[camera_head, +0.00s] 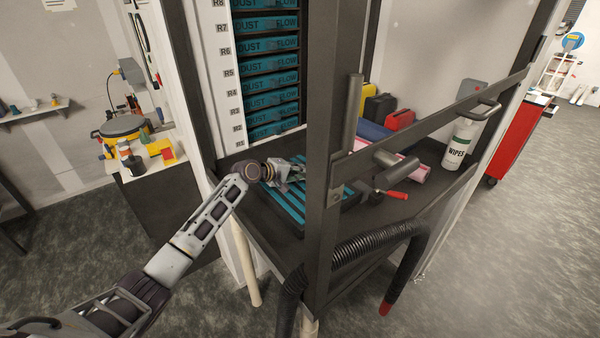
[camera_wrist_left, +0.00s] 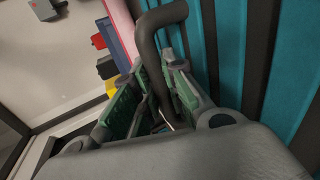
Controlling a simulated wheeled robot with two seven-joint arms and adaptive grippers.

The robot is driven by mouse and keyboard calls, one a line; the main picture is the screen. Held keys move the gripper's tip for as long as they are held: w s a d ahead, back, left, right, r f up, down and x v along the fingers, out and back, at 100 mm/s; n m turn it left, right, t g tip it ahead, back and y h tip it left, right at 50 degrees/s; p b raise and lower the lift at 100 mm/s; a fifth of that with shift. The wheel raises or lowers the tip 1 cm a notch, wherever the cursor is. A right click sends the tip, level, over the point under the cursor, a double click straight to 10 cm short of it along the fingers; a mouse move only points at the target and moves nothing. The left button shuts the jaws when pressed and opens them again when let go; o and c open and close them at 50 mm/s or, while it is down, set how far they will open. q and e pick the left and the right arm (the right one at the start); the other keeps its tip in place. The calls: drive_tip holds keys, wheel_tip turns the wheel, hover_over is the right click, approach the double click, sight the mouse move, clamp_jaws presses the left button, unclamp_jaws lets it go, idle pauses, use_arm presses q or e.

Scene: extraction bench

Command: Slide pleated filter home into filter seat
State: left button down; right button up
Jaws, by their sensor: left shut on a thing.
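The pleated filter (camera_head: 293,212), with teal and black stripes, lies on the dark bench deck behind the dark upright post, which hides part of it. Its teal and black pleats fill the right of the left wrist view (camera_wrist_left: 290,50). My left gripper (camera_head: 300,174) is over the filter's far left part. In the wrist view the gripper (camera_wrist_left: 156,82) is shut on the dark bent handle (camera_wrist_left: 150,38) beside the pleats. I cannot make out the filter seat apart from the deck and filter. My right gripper is not in view.
A dark post (camera_head: 332,120) and a crossbar (camera_head: 430,122) stand in front of the deck. A rack of boxed filters (camera_head: 270,84) rises behind. A black hose (camera_head: 375,243) hangs in front.

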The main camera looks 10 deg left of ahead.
use_arm(q)
drive_tip(key=c, duration=1.4)
unclamp_jaws()
drive_tip(key=shift+r, duration=0.1)
drive_tip(key=shift+s+f, duration=0.1)
drive_tip(key=shift+f, duration=0.1)
drive_tip(key=shift+v, duration=6)
drive_tip(key=shift+r, duration=0.2)
